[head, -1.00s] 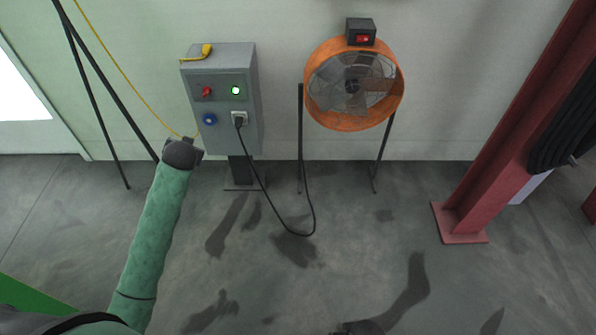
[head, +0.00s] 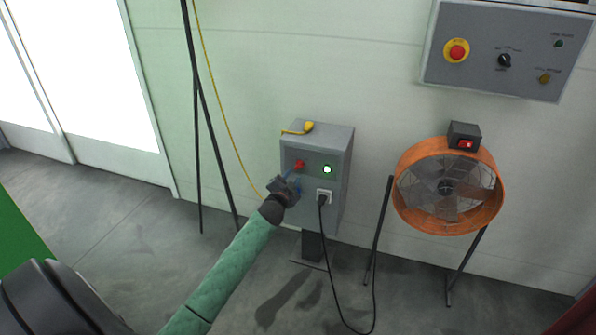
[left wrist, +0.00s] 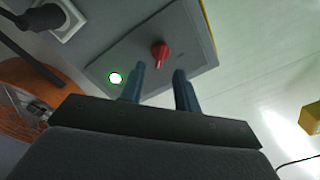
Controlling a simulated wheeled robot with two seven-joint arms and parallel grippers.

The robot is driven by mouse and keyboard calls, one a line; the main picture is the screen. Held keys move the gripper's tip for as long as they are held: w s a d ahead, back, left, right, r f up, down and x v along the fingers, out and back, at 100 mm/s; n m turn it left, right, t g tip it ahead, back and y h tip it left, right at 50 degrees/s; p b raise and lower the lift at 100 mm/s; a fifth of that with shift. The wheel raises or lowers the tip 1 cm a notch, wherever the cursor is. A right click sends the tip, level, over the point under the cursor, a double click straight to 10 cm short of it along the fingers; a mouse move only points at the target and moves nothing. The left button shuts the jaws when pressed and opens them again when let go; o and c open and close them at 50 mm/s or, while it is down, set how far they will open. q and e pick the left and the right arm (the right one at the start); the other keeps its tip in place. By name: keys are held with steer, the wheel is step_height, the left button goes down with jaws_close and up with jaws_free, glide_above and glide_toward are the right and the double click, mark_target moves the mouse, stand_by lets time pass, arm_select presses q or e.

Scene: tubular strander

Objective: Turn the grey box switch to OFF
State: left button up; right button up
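The grey box (head: 343,160) stands on a post against the wall, with a red switch knob (head: 299,164) at its upper left and a lit green lamp (head: 327,169) to the right of it. In the left wrist view the red knob (left wrist: 160,54) lies beyond my fingertips, roughly between them in the picture. My right gripper is not in view.
A black plug (head: 323,198) sits in the box's socket, its cable hanging to the floor. An orange fan (head: 447,187) stands to the right, below a wall control panel (head: 503,50). A black tripod (head: 198,120) and yellow cord are at the left.

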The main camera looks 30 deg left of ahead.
mark_target(298, 167)
arm_select(q)
steer(key=shift+x, duration=2.9)
jaws_close()
